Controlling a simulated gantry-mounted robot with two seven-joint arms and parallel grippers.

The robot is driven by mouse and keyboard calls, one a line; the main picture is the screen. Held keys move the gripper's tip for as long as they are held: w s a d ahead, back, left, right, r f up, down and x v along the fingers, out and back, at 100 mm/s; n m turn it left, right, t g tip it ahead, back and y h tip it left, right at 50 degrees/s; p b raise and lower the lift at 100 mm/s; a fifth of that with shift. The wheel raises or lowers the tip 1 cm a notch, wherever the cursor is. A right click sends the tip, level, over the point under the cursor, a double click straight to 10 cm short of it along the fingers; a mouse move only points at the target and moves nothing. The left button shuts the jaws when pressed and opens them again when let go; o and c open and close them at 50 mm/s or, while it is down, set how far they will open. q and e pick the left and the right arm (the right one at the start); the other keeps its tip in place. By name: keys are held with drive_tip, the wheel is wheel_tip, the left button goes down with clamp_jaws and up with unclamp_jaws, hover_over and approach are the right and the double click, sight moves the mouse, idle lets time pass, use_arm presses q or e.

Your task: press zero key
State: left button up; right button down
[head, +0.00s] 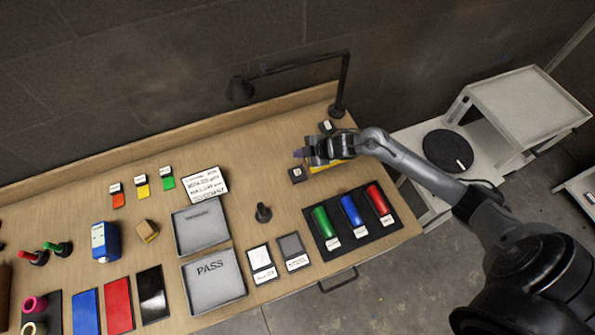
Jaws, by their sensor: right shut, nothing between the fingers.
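My right gripper (304,154) is shut and empty. It hangs over the back right part of the wooden table, with its arm coming in from the right. A small dark block with a pale mark (297,174) sits just in front of the fingertips. Another small dark block with a white mark (327,126) sits behind the gripper near the lamp base. Their marks are too small to read, so I cannot tell which one is the zero key. A yellow item (325,167) lies under the gripper and is partly hidden by it. My left gripper is out of view.
A desk lamp (343,90) stands behind the gripper. A black tray (343,245) with green, blue and red cylinders lies in front. A dark upright knob (263,212), a white text card (205,185) and grey trays (213,281) are to the left.

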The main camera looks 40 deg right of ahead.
drive_tip(key=b, duration=0.7)
hover_over(300, 173)
drive_tip(key=shift+f, duration=3.55)
drive_tip(key=shift+f+b, duration=0.5)
drive_tip(key=shift+f, duration=0.3)
drive_tip(key=shift+f, duration=0.15)
drive_tip(key=shift+f, duration=0.25)
